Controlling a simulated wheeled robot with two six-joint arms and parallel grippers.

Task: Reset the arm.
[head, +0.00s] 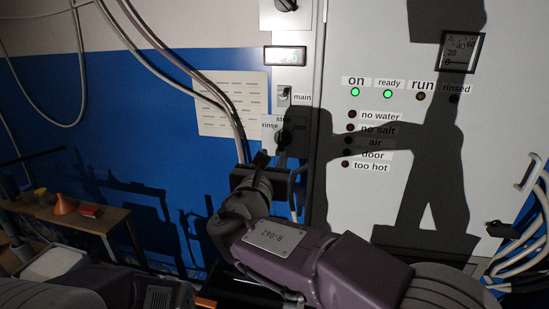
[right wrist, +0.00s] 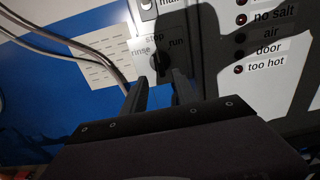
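My right arm reaches up to the grey cabinet from the lower right in the head view. My right gripper (head: 278,165) is just in front of the rotary knob (head: 283,138), which is labelled stop, rinse and run. In the right wrist view, the two fingers of the right gripper (right wrist: 160,90) stand apart with nothing between them. The black knob (right wrist: 159,62) shows just beyond the fingertips; I cannot tell whether they touch it. My left arm shows at the lower left of the head view, but its gripper is not visible.
The cabinet (head: 400,215) has green "on" (head: 355,92) and "ready" (head: 388,94) lamps. A main switch (head: 284,95) sits above the knob. Cables (head: 215,90) hang at left. A wooden bench (head: 100,222) holds an orange funnel (head: 65,204) and a red item (head: 90,211).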

